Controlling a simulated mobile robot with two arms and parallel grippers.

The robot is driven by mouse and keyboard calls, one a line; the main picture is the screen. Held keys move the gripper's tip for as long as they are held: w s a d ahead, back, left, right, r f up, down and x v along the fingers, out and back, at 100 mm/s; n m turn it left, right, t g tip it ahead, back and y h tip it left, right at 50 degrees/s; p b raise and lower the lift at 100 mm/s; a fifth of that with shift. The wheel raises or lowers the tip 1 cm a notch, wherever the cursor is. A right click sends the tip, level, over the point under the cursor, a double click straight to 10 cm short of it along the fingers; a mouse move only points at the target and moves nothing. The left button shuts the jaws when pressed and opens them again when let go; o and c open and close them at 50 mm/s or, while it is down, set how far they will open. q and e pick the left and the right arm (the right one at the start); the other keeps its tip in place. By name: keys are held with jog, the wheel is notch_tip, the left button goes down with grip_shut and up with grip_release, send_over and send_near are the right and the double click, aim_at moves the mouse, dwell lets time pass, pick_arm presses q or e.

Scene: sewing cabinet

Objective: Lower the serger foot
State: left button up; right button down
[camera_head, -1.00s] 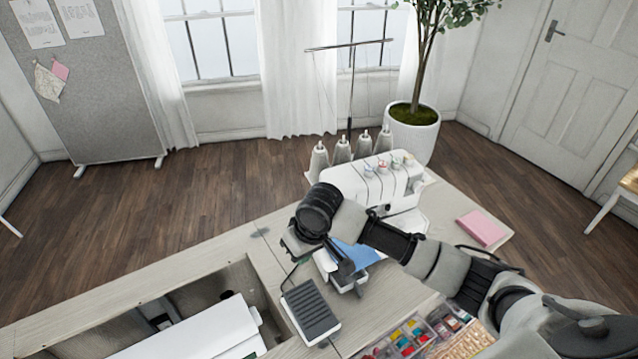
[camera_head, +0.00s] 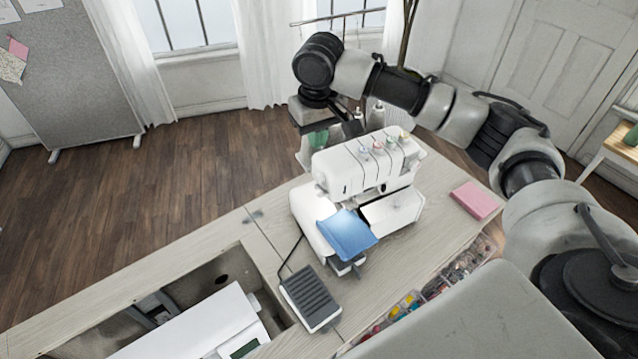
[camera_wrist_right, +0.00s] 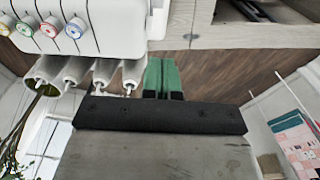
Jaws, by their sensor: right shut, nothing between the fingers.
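The white serger (camera_head: 365,170) stands on the light wood cabinet top, with coloured tension dials along its upper front. A blue cloth (camera_head: 346,234) lies over its front left part. The serger foot itself cannot be made out. My right gripper (camera_head: 318,140), with green fingers, is behind the serger's left end, and its arm reaches over from the right. In the right wrist view the green fingers (camera_wrist_right: 163,77) are shut and empty, beside the thread cones (camera_wrist_right: 105,75) and the white serger body (camera_wrist_right: 85,25). My left gripper is not in view.
A black-topped pedal (camera_head: 311,296) lies in front of the serger. A pink pad (camera_head: 474,201) is at the right, above trays of small coloured items (camera_head: 440,283). An open well at lower left holds a white machine (camera_head: 205,330). A thread stand rises behind.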

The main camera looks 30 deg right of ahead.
jog(key=shift+f, duration=0.1)
jog(key=p, duration=0.3)
send_over(319, 194)
jog(key=w, duration=0.2)
notch_tip(319, 194, down, 10)
jog(key=shift+s+f+p, duration=0.45)
jog(key=shift+s+f, duration=0.35)
jog(key=shift+f, duration=0.2)
jog(key=shift+s+f, duration=0.4)
jog(key=shift+f, duration=0.25)
jog(key=shift+w, duration=0.1)
